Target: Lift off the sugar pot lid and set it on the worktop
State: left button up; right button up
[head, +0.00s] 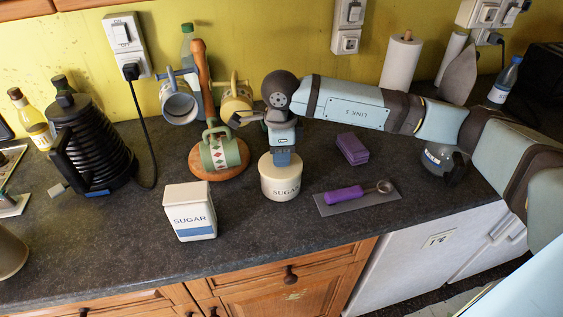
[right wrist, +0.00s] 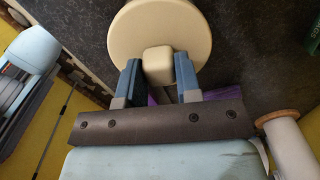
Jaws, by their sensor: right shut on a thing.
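The round cream sugar pot (head: 284,188), labelled SUGAR, stands upright on the dark worktop (head: 262,235). Its cream lid (head: 266,163) appears to sit on the pot; from here I cannot tell whether there is a gap under it. My right gripper (head: 283,158) points down from above onto the lid. In the right wrist view the round lid (right wrist: 160,22) shows from above, and its square knob (right wrist: 157,63) is between the blue fingers of the right gripper (right wrist: 158,72), which are shut on it. My left gripper is not in view.
A square SUGAR tin (head: 190,215) stands left of the pot. A mug tree (head: 205,165) with mugs is behind left, and a black kettle (head: 90,150) at far left. A purple-handled scoop (head: 345,194) lies on a grey mat to the right. The worktop in front of the pot is clear.

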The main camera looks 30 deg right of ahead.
jog(key=shift+r+p, duration=1.5)
jog(key=shift+r, duration=2)
